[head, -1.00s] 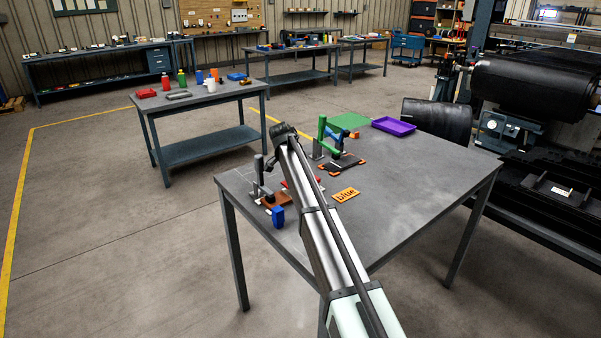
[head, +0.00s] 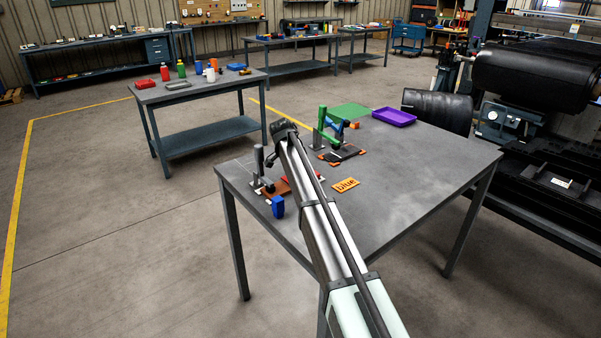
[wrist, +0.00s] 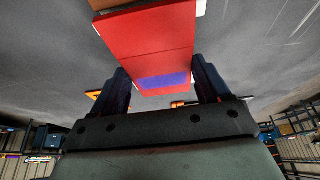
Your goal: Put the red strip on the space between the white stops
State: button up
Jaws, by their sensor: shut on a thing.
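The red strip (wrist: 150,65) shows in the wrist view between the two dark fingers of my gripper (wrist: 163,82), which is shut on it. A blue-violet patch (wrist: 165,81) lies at its near end. A line crosses the red surface farther up; I cannot tell whether it parts two pieces. Small white pieces, perhaps the white stops, show at the upper right (wrist: 201,8) and upper left (wrist: 97,29) edges of the red. My arm hides the fingers there.
A dark clamp (head: 259,160) stands left of my arm, with a blue block (head: 278,207) in front. The table's right front (head: 420,190) is clear.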

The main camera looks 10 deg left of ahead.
jog(key=shift+f, duration=0.2)
jog(key=o, duration=1.1)
jog(key=v, duration=1.4)
jog(key=shift+d+f, duration=0.1)
